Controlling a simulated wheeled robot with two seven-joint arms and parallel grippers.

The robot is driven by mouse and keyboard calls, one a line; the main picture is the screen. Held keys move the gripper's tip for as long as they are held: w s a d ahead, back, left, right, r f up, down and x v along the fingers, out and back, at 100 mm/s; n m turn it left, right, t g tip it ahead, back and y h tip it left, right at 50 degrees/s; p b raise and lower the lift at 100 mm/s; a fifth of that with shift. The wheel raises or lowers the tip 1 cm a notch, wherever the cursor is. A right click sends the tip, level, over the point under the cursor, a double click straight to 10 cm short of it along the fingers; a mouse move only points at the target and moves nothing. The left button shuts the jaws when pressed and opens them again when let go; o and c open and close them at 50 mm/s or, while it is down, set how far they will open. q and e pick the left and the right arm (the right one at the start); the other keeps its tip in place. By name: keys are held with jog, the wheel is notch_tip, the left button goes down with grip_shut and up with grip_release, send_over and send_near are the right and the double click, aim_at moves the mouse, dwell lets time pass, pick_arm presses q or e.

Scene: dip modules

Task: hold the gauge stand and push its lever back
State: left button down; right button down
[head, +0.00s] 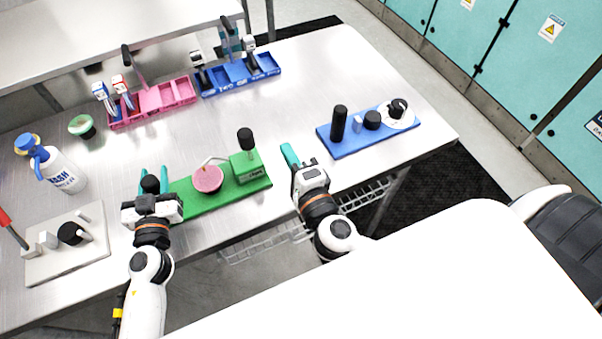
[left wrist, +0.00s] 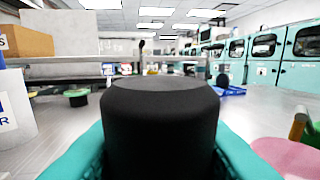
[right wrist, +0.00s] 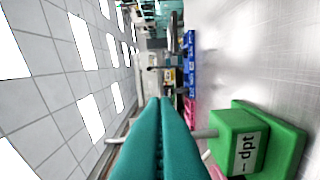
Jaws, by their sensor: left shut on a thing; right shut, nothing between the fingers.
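The gauge stand has a green base (head: 225,194) with a pink disc (head: 207,179) and a green block (head: 246,166) bearing a black-topped lever (head: 246,139). A pale rod reaches from the block over the disc. My left gripper (head: 152,178) is shut on a black post (left wrist: 160,130) at the base's left end, with a teal finger on either side. My right gripper (head: 290,155) is shut and empty, to the right of the block and apart from it. The lever's black top cannot be made out there.
A blue base (head: 350,145) with black parts stands to the right. Pink (head: 155,103) and blue (head: 238,77) trays are behind. A wash bottle (head: 62,170) and a pale plate (head: 60,262) with parts are at left. The table middle is clear.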

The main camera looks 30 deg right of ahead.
jog(key=s, duration=0.6)
jog(key=shift+a, duration=0.15)
jog(key=shift+s, duration=0.1)
pick_arm(q)
jog(key=c, duration=0.9)
grip_release()
jog(key=shift+c, duration=0.2)
pick_arm(e)
jog(key=shift+r, duration=0.1)
pick_arm(q)
notch_tip(320, 180, up, 8)
jog(key=p, duration=0.7)
jog(key=shift+f, duration=0.2)
pick_arm(e)
notch_tip(320, 180, up, 7)
pick_arm(q)
jog(key=shift+f, duration=0.1)
